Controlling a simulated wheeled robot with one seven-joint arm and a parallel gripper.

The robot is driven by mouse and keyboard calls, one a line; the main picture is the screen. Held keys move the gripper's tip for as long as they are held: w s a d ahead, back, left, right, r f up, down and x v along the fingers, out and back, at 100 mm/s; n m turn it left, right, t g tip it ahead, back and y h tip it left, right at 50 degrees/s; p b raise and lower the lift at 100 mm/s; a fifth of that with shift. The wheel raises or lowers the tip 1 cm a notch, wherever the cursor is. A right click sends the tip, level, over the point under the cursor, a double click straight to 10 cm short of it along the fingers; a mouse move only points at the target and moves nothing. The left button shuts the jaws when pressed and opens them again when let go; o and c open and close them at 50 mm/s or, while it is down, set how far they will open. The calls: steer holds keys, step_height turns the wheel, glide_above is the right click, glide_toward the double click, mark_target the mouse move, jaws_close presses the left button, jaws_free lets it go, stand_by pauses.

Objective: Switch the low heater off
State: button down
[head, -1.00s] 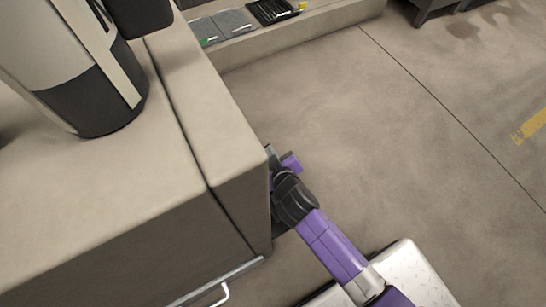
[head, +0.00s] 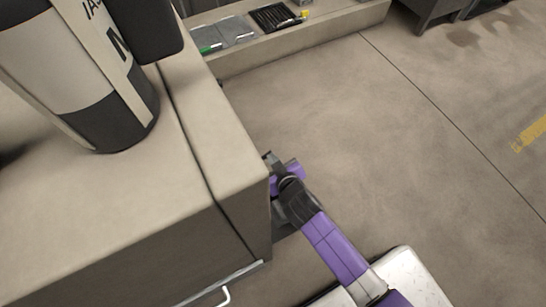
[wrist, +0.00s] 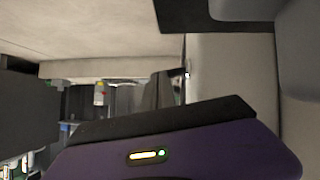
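My gripper (head: 276,163) is beside the right side face of a large beige cabinet (head: 230,150) in the head view, close to its front right top corner. The arm's purple links run from the lower right up to it. In the wrist view my purple and dark wrist body fills the bottom, and a small dark part with a bright tip (wrist: 186,74) shows against a pale surface. I cannot tell what that part is. No heater or switch can be made out for sure. Whether the fingers touch the cabinet, or are open, is unclear.
A beige and black cylinder (head: 95,80) stands on the cabinet top. A metal handle (head: 222,296) is on the cabinet's front. A low beige ledge (head: 300,40) with trays (head: 228,33) lies behind. The concrete floor (head: 380,150) to the right is clear.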

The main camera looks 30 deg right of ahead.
steer(key=shift+d+r+p, duration=0.1)
steer(key=shift+p, duration=0.5)
steer(key=f+y+p, duration=0.1)
steer(key=m+p, duration=0.1)
steer(key=p, duration=0.1)
steer(key=shift+d+f+m+y, duration=0.3)
steer(key=shift+d+f+y, duration=0.05)
steer(key=shift+f+y, duration=0.05)
steer(key=shift+r+p, duration=0.8)
steer(key=shift+p, duration=0.05)
